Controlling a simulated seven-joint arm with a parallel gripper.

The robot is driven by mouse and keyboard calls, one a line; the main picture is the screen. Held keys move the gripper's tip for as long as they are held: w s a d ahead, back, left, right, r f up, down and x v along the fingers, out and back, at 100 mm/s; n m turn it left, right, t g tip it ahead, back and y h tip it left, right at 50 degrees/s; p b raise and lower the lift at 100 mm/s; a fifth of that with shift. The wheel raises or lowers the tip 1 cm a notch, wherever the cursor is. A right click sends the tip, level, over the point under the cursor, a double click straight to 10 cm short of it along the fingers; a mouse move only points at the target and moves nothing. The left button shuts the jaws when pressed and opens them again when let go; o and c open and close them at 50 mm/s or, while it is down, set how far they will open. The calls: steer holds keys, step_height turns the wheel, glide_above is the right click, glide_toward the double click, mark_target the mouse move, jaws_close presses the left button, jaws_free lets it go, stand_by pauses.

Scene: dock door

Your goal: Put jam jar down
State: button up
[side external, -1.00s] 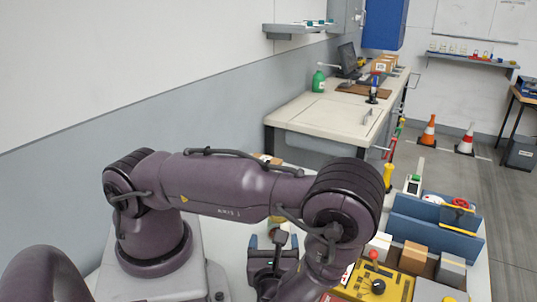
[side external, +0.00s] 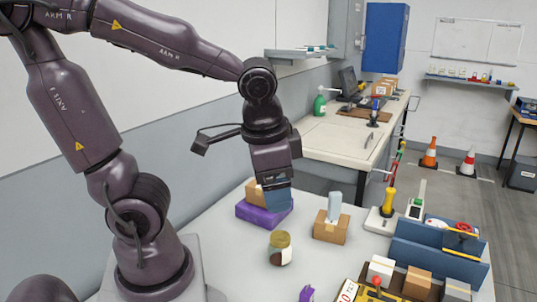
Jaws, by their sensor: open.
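The jam jar (side external: 280,248) stands upright on the light table, with a yellowish lid and dark contents behind a pale label. Nothing touches it. My gripper (side external: 279,200) is above and behind the jar in the picture, pointing down, with its blue fingers clear of the jar. It is open, though the fingers overlap in this view and the gap between them is hidden. Nothing shows held in it.
A purple box (side external: 258,215) and a small cardboard box (side external: 251,190) are behind the fingers. A blue divided rack (side external: 440,245), a yellow control box (side external: 366,297) and a small purple item (side external: 307,293) are nearer the right front.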

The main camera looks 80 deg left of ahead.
steer(key=r+t, duration=0.1)
steer(key=r+n+t+h, duration=0.1)
steer(key=r, duration=0.1)
steer(key=s+r+t, duration=0.1)
steer(key=r, duration=0.1)
steer(key=shift+d+n+t+h, duration=0.3)
steer(key=shift+d, duration=0.05)
